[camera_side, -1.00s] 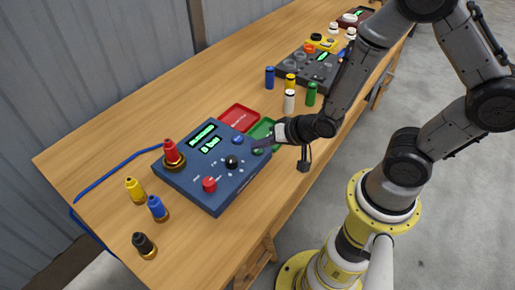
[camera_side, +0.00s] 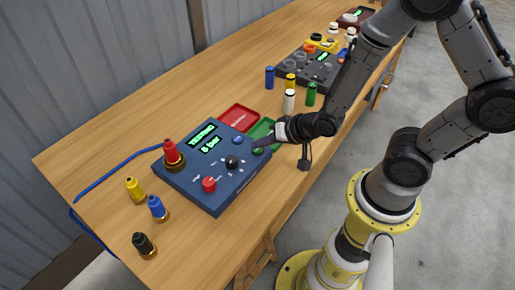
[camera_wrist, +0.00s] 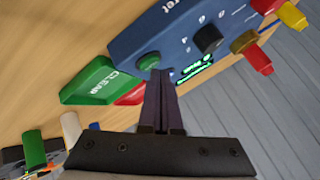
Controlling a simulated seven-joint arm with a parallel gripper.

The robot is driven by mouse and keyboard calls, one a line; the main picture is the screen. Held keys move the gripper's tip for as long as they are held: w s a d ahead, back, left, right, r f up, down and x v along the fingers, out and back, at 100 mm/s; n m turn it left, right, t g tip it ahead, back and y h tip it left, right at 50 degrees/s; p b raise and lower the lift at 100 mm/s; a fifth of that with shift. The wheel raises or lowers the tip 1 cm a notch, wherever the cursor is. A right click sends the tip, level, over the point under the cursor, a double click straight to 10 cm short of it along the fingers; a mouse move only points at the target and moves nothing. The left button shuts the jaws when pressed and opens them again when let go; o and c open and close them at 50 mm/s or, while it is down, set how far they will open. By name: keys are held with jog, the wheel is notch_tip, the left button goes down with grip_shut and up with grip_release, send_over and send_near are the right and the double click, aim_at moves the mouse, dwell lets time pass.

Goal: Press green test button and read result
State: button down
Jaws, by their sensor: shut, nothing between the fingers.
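The blue test unit (camera_side: 213,180) sits on the wooden bench; it also shows in the wrist view (camera_wrist: 180,35). Its green button (camera_wrist: 148,60) is at the unit's edge, partly covered by my fingertips in the side view. My gripper (camera_side: 257,143) is shut and empty, its tips at the button, apparently touching; how far the button is pressed cannot be told. In the wrist view my gripper (camera_wrist: 161,75) overlaps the button's lower edge. The lit display (camera_side: 203,137) shows green text that looks like "TESTING", with a smaller line below too small to read surely.
A red tray (camera_side: 238,117) and a green tray marked CLEAR (camera_wrist: 100,82) lie beside the unit. A black knob (camera_side: 232,162) and red knob (camera_side: 209,184) stand on its face. Several coloured cylinders stand behind and at the front left.

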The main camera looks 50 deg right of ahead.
jog(key=shift+r, duration=0.4)
jog(key=shift+r, duration=0.1)
jog(key=shift+r, duration=2.4)
notch_tip(320, 180, up, 8)
jog(key=w+t, duration=0.2)
notch_tip(320, 180, up, 7)
jog(key=n, duration=0.1)
send_over(261, 151)
jog(key=d, duration=0.2)
jog(key=s+n+g+h, duration=0.1)
jog(key=s+n+g, duration=0.4)
jog(key=s, duration=1.1)
jog(key=shift+s+d+n+g, duration=0.2)
jog(key=shift+d+n+g, duration=0.15)
jog(key=shift+n, duration=0.55)
